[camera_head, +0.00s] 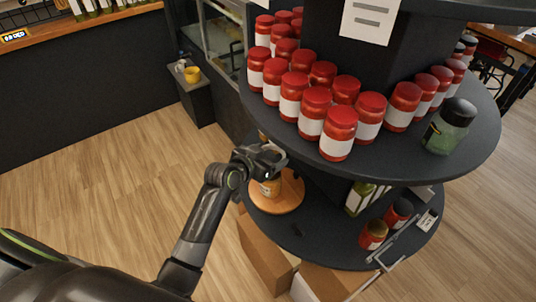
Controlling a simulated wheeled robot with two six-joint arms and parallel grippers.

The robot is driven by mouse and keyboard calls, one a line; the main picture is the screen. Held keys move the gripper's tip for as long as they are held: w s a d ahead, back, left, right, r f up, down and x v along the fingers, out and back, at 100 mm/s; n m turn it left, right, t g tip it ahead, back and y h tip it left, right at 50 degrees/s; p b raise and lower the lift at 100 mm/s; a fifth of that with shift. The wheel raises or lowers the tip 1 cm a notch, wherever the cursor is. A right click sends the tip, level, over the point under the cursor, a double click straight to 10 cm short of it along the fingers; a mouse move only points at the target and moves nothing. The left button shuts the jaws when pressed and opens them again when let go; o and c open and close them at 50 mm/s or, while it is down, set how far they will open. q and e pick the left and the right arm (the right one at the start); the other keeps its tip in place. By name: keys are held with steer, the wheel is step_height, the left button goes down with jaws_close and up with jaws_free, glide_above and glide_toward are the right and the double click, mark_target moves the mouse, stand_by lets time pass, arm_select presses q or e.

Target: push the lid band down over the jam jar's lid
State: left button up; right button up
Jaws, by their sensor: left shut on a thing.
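The jam jar (270,187), with an amber body, stands upright on a round wooden board (287,203) on the lower dark shelf. My left gripper (272,164) is right over the jar's top, its arm coming in from the lower left. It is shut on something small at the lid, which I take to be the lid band. The fingers hide the band and the lid, so I cannot tell how far down the band sits or whether it is level. My right gripper is not in view.
The upper round shelf (470,150) overhangs close to my left gripper and carries several red-lidded jars (338,133) and a dark-capped green jar (450,126). Bottles (358,197) and jars (373,234) stand right on the lower shelf. Cardboard boxes (266,256) sit below. The floor at left is clear.

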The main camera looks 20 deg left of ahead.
arm_select(q)
steer(key=shift+f+b, duration=0.5)
steer(key=shift+f, duration=0.4)
step_height(320, 180, down, 3)
steer(key=shift+f+b, duration=0.1)
steer(key=shift+b, duration=1.1)
steer(key=shift+f, duration=0.35)
steer(key=shift+f+b, duration=0.85)
steer(key=shift+f, duration=0.4)
steer(key=o, duration=1)
